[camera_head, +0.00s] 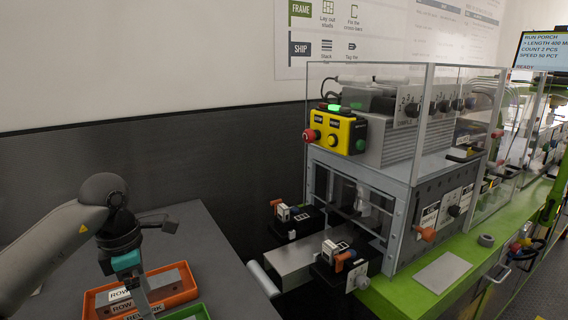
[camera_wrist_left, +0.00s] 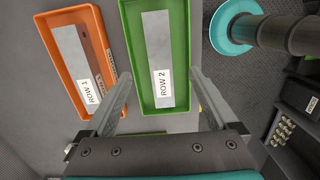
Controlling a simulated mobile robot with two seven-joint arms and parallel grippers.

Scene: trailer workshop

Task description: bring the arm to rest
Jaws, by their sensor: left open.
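My left arm comes in from the left in the head view and bends down over the grey bench. My left gripper (camera_wrist_left: 160,77) is open, and nothing shows held between its fingers. In the wrist view the fingers straddle part of a green tray labelled ROW 2 (camera_wrist_left: 182,50). I cannot tell how high they are above it. An orange tray labelled ROW 1 (camera_wrist_left: 52,58) lies to the left of it. In the head view the gripper tips are cut off by the bottom edge. My right gripper does not show in either view.
The orange tray (camera_head: 190,279) and a corner of the green tray sit at the front of the bench (camera_head: 205,245). Each tray holds a flat grey bar. A clear-guarded machine (camera_head: 400,170) with a yellow button box (camera_head: 338,131) stands right. The bench behind the trays looks clear.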

